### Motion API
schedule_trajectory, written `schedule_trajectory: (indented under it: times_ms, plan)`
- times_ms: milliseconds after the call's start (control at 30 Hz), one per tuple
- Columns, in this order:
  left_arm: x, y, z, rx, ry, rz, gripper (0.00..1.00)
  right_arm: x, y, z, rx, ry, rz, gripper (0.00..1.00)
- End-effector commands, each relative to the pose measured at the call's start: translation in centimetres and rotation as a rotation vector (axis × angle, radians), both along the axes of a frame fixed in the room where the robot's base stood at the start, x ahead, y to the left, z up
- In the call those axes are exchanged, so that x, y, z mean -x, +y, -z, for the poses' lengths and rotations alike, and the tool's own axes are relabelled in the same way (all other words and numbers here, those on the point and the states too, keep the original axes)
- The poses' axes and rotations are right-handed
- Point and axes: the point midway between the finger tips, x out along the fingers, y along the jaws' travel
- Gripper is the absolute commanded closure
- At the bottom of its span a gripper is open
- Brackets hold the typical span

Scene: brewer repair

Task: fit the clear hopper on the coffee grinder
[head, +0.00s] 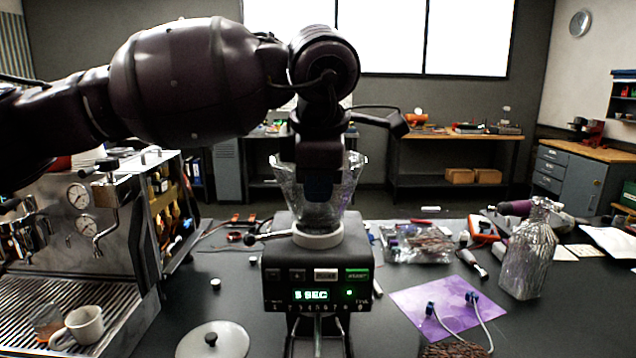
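The clear hopper (347,185) stands upright over the coffee grinder (318,262), at the middle of the head view. Its narrow lower end meets the pale ring collar (318,236) on top of the grinder. I cannot tell whether it is fully seated. My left gripper (319,188) points down at the hopper, and its dark fingers overlap the hopper's upper part. Whether they are inside it or in front of it, and how far apart they are, is unclear. The grinder's display is lit and reads "5 SEC". My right gripper is not in view.
An espresso machine (125,225) with a cup (80,328) stands at left. A round lid (212,340) lies front left of the grinder. A purple mat (455,303), a clear bottle (528,255) and loose tools crowd the right.

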Motion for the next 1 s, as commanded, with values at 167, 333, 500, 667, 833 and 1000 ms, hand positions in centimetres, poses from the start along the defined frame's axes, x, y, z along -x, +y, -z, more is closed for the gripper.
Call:
schedule_trajectory:
  times_ms: [167, 333, 500, 667, 833, 1000]
  plan:
    - [0.0, 0.0, -0.1, 0.001, -0.002, 0.0, 0.93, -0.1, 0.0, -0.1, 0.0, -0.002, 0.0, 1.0]
    - [0.0, 0.0, -0.1, 0.0, -0.001, 0.0, 0.67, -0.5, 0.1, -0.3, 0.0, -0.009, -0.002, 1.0]
    - [0.0, 0.0, -0.1, 0.0, -0.001, 0.0, 0.67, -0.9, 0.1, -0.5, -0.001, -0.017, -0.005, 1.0]
    - [0.1, 0.0, -0.2, 0.0, 0.0, 0.001, 0.67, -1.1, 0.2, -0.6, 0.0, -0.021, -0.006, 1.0]
    - [0.7, -0.1, -1.9, 0.001, -0.003, 0.0, 0.67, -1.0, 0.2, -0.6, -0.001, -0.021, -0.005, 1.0]
    - [1.7, -0.1, -4.9, 0.002, -0.003, 0.001, 0.67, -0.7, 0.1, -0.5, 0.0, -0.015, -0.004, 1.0]
